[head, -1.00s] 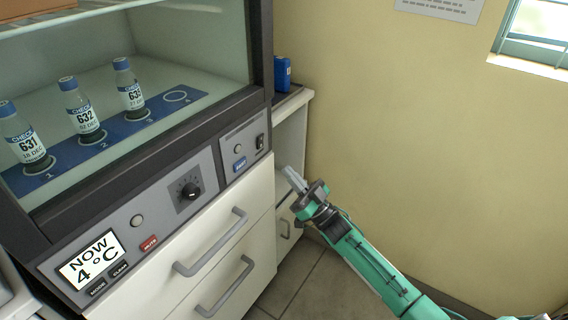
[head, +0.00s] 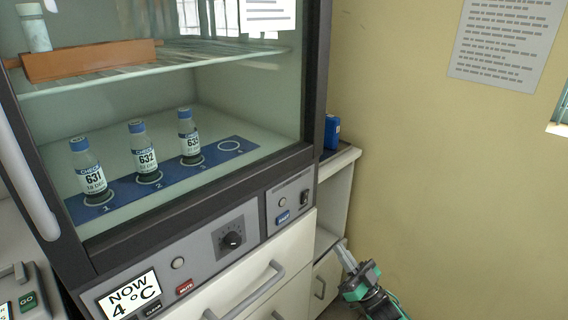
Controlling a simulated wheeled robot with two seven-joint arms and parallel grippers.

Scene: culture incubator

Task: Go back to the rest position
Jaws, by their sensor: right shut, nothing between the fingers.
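My right gripper (head: 345,255) shows at the lower right, shut and empty. It is in front of the cabinet side, right of the drawers and apart from the incubator (head: 180,245). My left gripper is out of view. Inside the incubator, behind its glass, bottles 631 (head: 92,178), 632 (head: 146,160) and 633 (head: 190,142) stand upright on spots 1, 2 and 3 of a blue mat (head: 232,160). The mat's fourth ring is empty. The incubator display (head: 130,300) reads NOW 4 °C.
Grey drawer handles (head: 250,290) stick out below the control panel. A blue container (head: 331,132) stands on the side counter. An orange rack (head: 90,62) and a small bottle (head: 34,30) are on the upper shelf. The yellow wall (head: 440,170) bounds the right side.

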